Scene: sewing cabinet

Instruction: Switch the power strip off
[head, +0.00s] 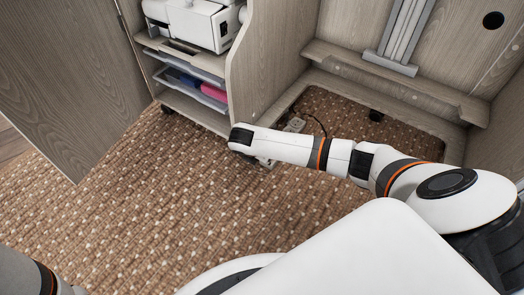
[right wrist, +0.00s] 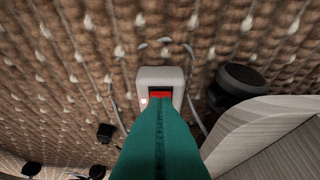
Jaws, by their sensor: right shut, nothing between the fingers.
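The power strip (head: 294,125) lies on the carpet by the cabinet in the head view, partly hidden under my right arm. In the right wrist view its pale end (right wrist: 160,74) shows, with a red switch (right wrist: 160,93) and a small lit spot beside it. My right gripper (right wrist: 160,101) is shut and empty, its teal fingers pointing at the switch. The fingertips overlap the near edge of the switch; I cannot tell whether they touch it. The fingers hide the rest of the strip. My left gripper is out of view.
A black caster (right wrist: 240,80) and a wooden cabinet panel (right wrist: 270,135) are close on the right in the wrist view. In the head view, a shelf unit with a sewing machine (head: 198,22) stands beyond my arm. The carpet (head: 150,200) on the left is clear.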

